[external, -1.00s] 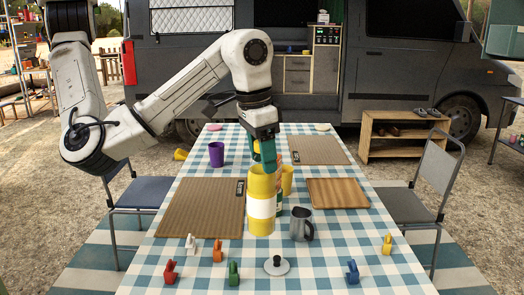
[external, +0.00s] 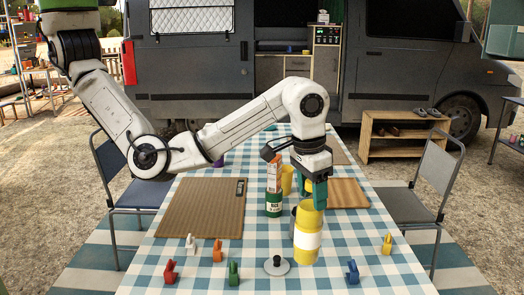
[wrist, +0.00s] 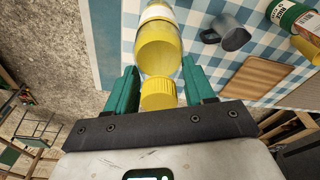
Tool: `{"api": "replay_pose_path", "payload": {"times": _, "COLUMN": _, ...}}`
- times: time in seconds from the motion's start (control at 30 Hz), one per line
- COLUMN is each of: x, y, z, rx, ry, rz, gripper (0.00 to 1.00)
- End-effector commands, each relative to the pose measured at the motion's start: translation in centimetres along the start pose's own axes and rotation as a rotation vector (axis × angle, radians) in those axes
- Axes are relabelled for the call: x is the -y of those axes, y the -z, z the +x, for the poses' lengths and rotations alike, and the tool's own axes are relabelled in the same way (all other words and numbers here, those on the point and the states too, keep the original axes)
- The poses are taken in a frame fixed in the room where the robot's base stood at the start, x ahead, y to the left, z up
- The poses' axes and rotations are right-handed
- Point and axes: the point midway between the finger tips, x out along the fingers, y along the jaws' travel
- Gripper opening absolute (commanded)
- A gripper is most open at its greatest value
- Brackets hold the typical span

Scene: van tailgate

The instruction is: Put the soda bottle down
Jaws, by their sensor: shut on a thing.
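The soda bottle (external: 307,241) is yellow with a white band, and it looks upright in the external view. It is over the front right part of the checked table (external: 258,243). My gripper (external: 312,203) is above it, its green fingers shut around the yellow cap. In the wrist view the cap (wrist: 158,95) sits between the two fingers, and the bottle's body (wrist: 158,50) extends beyond them. I cannot tell whether the bottle's base touches the cloth.
A grey metal mug (wrist: 228,32) stands close to the bottle, mostly hidden behind it in the external view. A green-labelled container (external: 273,204) and wooden board (external: 347,194) are farther back. Small coloured figures and a white knobbed disc (external: 277,266) lie in front.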

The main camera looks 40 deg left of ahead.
Motion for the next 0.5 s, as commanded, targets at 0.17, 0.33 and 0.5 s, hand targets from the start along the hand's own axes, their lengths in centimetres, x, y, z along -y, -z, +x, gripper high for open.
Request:
{"api": "replay_pose_path", "payload": {"times": 0.17, "x": -0.8, "y": 1.6, "z": 2.2, "rx": -0.002, "ry": -0.005, "rz": -0.002, "gripper": 0.0}}
{"api": "replay_pose_path", "payload": {"times": 0.33, "x": -1.0, "y": 2.1, "z": 3.2, "rx": -0.003, "ry": -0.003, "rz": -0.001, "gripper": 0.0}}
{"api": "replay_pose_path", "payload": {"times": 0.5, "x": -1.2, "y": 2.3, "z": 4.8, "rx": -0.001, "ry": -0.004, "rz": 0.0, "gripper": 0.0}}
